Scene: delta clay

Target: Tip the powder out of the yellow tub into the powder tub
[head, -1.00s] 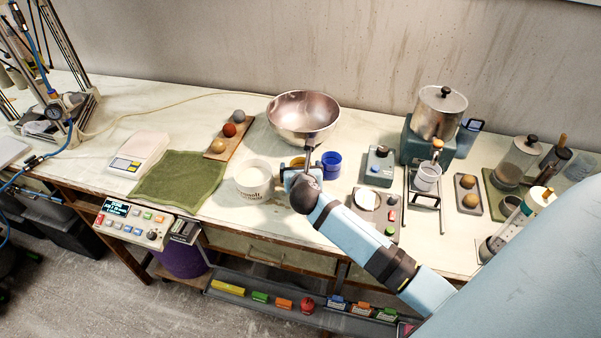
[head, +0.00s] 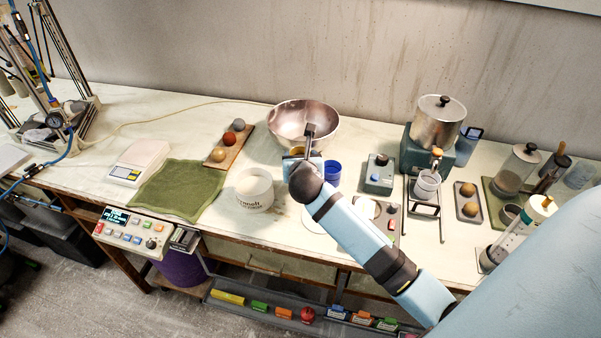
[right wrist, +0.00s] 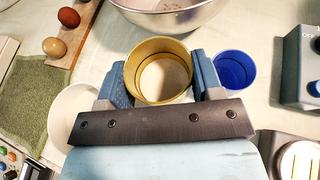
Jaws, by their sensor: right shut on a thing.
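The yellow tub (right wrist: 134,88) is upright between the fingers of my right gripper (right wrist: 160,82), which is shut on it. Pale powder shows on its floor in the right wrist view. In the head view my right gripper (head: 303,160) hides most of the tub. A white tub with dark lettering (head: 254,196), probably the powder tub, stands on the bench to the left of the gripper. It shows partly behind my gripper in the right wrist view (right wrist: 68,108). The yellow tub is beside it, not over it. My left gripper is out of view.
A blue cup (head: 331,174) stands just right of the gripper. A large metal bowl (head: 303,125) is behind it. A green cloth (head: 180,188) and a board with several balls (head: 230,148) lie to the left. A control box (head: 379,176) stands to the right.

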